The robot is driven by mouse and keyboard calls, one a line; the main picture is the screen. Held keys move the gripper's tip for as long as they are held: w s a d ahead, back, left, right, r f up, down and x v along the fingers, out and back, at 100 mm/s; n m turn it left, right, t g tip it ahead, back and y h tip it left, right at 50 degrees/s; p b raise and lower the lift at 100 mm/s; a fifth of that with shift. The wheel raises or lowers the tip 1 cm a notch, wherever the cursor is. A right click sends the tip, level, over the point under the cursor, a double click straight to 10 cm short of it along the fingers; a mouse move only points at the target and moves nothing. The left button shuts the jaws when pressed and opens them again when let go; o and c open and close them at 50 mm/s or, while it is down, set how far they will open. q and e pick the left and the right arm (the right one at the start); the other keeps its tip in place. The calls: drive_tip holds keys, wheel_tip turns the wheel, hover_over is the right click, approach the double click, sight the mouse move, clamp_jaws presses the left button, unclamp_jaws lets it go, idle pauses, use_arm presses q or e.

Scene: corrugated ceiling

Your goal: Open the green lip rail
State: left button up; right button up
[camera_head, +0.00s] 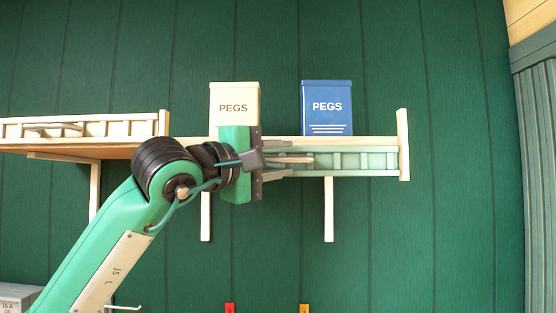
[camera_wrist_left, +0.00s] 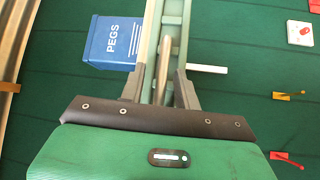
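The pale green lip rail (camera_head: 360,160) runs along the front of the right-hand shelf, upright against its edge. In the left wrist view the rail (camera_wrist_left: 173,18) runs up the middle. A brown bar-like handle (camera_wrist_left: 164,72) shows in front of the rail. My left gripper (camera_head: 312,159) reaches in from the left at the rail's height. In the wrist view its two fingers (camera_wrist_left: 160,72) stand apart on either side of the handle, with gaps visible, so it looks open. Whether a finger touches the handle cannot be told. My arm hides the rail's left part. My right gripper is not in view.
A cream PEGS box (camera_head: 234,103) and a blue PEGS box (camera_head: 327,108) stand on the shelf above the rail. A white end post (camera_head: 403,145) closes its right end. Another shelf with a cream rail (camera_head: 90,128) is at left. Red (camera_head: 229,308) and orange (camera_head: 305,309) hooks sit low.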

use_arm(q)
drive_tip(key=shift+s+a+f, duration=0.1)
drive_tip(key=shift+s+a, duration=0.05)
drive_tip(key=b+v, duration=0.6)
drive_tip(key=v, duration=0.7)
drive_tip(key=shift+a, duration=0.2)
drive_tip(key=shift+s, duration=0.1)
